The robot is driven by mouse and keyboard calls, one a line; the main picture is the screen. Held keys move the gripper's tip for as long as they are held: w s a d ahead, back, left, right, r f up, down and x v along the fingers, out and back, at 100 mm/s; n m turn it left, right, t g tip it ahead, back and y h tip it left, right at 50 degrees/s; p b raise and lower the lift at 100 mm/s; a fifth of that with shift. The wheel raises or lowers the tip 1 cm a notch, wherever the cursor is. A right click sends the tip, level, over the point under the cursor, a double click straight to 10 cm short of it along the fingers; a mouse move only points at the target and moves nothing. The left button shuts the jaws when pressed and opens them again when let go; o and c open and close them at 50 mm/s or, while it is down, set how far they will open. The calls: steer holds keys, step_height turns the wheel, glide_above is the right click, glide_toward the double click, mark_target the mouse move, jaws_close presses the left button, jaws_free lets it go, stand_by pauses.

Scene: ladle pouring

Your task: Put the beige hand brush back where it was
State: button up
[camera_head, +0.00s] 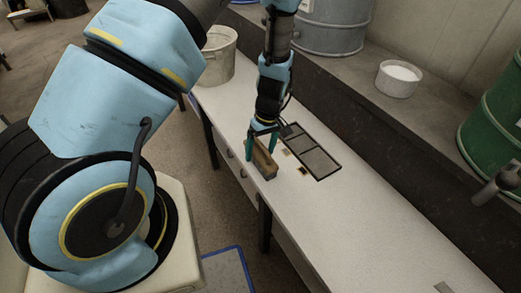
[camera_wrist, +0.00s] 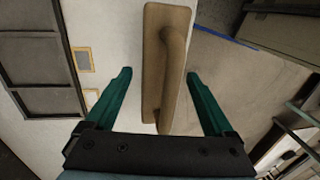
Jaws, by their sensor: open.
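The beige hand brush (camera_head: 262,160) is a long block with a raised handle, on the white table near its front edge. In the wrist view the brush (camera_wrist: 151,60) lies lengthwise between my fingers, its handle side toward the camera. My gripper (camera_head: 262,150) is open above and around the brush, one teal finger on each side. The wrist view shows gaps between both fingers (camera_wrist: 159,76) and the brush, so it is not gripped. Whether the brush rests flat on the table is hard to tell.
A black-framed panel (camera_head: 318,160) lies behind the brush, with small tan-and-dark squares (camera_head: 303,171) beside it. A pale bucket (camera_head: 219,57) stands at the table's far end. A white bowl (camera_head: 398,82) and a green barrel (camera_head: 497,115) are on the ledge.

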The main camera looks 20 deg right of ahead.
steer(key=shift+r, duration=0.1)
step_height(320, 180, up, 12)
steer(key=d+b, duration=0.1)
steer(key=d, duration=0.1)
steer(key=shift+w, duration=0.2)
steer(key=a+r+m, duration=0.1)
steer(key=a+r, duration=0.3)
steer(key=a, duration=0.5)
steer(key=a+r+m+t+h, duration=0.1)
steer(key=a+r, duration=0.3)
steer(key=a, duration=0.5)
steer(key=a+r+m+t+h, duration=0.1)
steer(key=a+r, duration=0.4)
steer(key=a, duration=0.4)
steer(key=shift+w+a, duration=0.15)
steer(key=shift+a, duration=0.1)
steer(key=shift+r, duration=0.1)
steer(key=shift+r+p, duration=0.85)
steer(key=shift+r, duration=0.1)
